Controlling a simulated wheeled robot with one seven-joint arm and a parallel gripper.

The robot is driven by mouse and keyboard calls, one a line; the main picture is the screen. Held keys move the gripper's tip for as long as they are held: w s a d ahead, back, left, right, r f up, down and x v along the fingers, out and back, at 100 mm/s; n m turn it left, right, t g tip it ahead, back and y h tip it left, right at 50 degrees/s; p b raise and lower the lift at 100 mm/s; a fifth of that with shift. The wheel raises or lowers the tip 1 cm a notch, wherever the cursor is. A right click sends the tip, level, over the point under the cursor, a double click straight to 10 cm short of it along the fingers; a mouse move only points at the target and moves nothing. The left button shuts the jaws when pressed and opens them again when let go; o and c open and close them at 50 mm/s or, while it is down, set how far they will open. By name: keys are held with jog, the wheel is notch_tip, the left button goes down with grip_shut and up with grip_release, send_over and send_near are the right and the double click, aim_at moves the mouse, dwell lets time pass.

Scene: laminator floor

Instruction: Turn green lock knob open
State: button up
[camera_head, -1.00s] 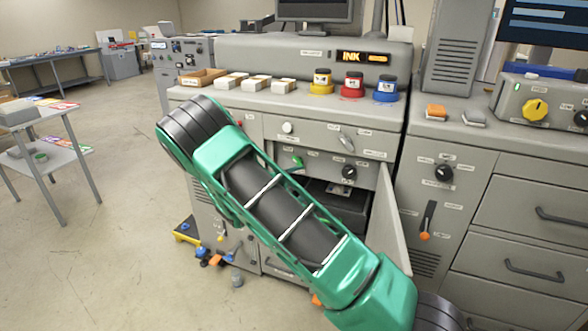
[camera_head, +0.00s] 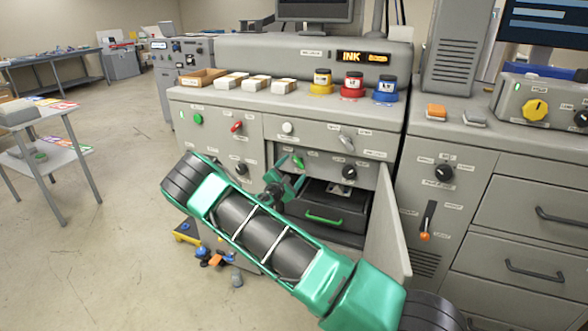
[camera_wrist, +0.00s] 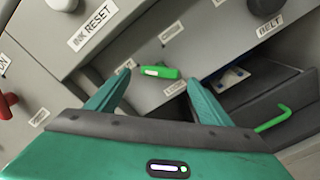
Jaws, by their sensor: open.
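The green lock knob (camera_head: 298,162) is on the grey front panel of the cabinet, above an open dark bay. In the wrist view the knob (camera_wrist: 160,72) is a green lever with a pale mark on its left end, lying nearly level in the picture. My gripper (camera_head: 287,181) is just below and left of the knob in the head view, its fingers pointing at the panel. In the wrist view my gripper (camera_wrist: 159,79) is open, with the knob showing between and just beyond its fingertips. No contact is visible.
A black drawer with a green handle (camera_head: 324,217) sits in the bay below. An open grey door (camera_head: 391,222) stands at its right. A black knob (camera_head: 349,172) is right of the green one. A red switch (camera_head: 237,127) and white button (camera_head: 288,127) are nearby.

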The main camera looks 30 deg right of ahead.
aim_at(297, 164)
jog(key=shift+x, duration=1.65)
jog(key=c, duration=1)
jog(key=shift+c, duration=0.2)
